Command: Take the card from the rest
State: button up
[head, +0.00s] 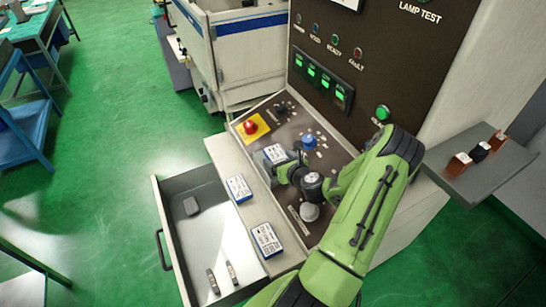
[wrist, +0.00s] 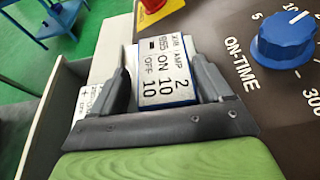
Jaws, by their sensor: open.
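A white card with blue edges (wrist: 165,72), printed AMP 2, ON 10, OFF 10, is between the two dark fingers of my gripper (wrist: 163,62) in the wrist view. The fingers are open, one on each side of it; I cannot tell whether either touches. In the head view the card (head: 273,153) is at the left edge of the sloping control panel, with my gripper (head: 290,166) over its near right side. I cannot make out the rest beneath the card.
Two similar cards (head: 238,188) (head: 266,240) lie on the pale ledge beside an open drawer (head: 163,208). A blue ON-TIME knob (wrist: 287,40) stands right of my gripper. A red emergency button (head: 250,127) is beyond the card. A side shelf (head: 465,185) is at right.

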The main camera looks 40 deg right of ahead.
jog(key=shift+s+a, duration=0.25)
jog(key=shift+a, duration=0.05)
jog(key=shift+c, duration=0.4)
jog(key=shift+a, duration=0.15)
jog(key=shift+c, duration=1.2)
jog(key=shift+d, duration=0.2)
jog(key=c, duration=0.4)
